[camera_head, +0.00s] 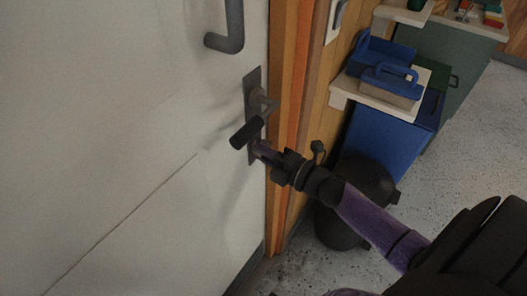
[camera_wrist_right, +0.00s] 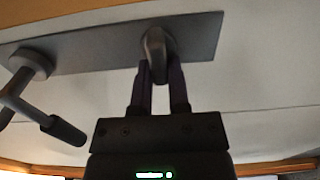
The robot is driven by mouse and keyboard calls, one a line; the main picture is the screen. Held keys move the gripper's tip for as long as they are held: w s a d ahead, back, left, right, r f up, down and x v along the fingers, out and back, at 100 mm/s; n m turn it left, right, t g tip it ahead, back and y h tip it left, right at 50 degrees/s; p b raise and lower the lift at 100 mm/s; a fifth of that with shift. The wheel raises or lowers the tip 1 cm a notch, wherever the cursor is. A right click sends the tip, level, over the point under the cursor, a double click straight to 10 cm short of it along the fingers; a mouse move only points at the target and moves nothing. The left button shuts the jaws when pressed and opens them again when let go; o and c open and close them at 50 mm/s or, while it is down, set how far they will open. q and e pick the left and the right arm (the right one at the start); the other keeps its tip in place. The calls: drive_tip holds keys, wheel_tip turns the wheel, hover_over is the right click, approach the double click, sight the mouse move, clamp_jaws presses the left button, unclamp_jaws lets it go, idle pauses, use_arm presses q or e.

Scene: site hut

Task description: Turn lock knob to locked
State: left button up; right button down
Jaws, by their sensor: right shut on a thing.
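A white door fills the left of the head view, with a dark lock plate (camera_head: 252,92) near its right edge. The lever handle (camera_head: 247,132) sits on the plate; it also shows at the left of the right wrist view (camera_wrist_right: 48,112). My right gripper (camera_head: 260,150) is at the lower end of the plate, below the lever. In the right wrist view, its fingers (camera_wrist_right: 159,85) are shut on the grey lock knob (camera_wrist_right: 155,45), one on each side. The head view hides the knob behind the fingers. My left gripper is not in view.
A grey pull handle (camera_head: 232,30) is above the plate. The wooden door frame (camera_head: 285,70) runs close by on the right. A dark round bin (camera_head: 345,235) stands under my right arm, near a blue cabinet (camera_head: 385,140) with blue caddies (camera_head: 390,78) on top.

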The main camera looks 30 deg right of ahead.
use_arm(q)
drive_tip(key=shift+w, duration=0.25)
use_arm(e)
drive_tip(key=shift+w+d+r, duration=0.1)
drive_tip(key=shift+r, duration=0.1)
drive_tip(key=c, duration=0.8)
unclamp_jaws()
drive_tip(key=shift+o, duration=1)
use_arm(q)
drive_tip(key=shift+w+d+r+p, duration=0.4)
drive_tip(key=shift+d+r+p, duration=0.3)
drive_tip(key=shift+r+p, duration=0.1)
use_arm(e)
drive_tip(key=v, duration=1)
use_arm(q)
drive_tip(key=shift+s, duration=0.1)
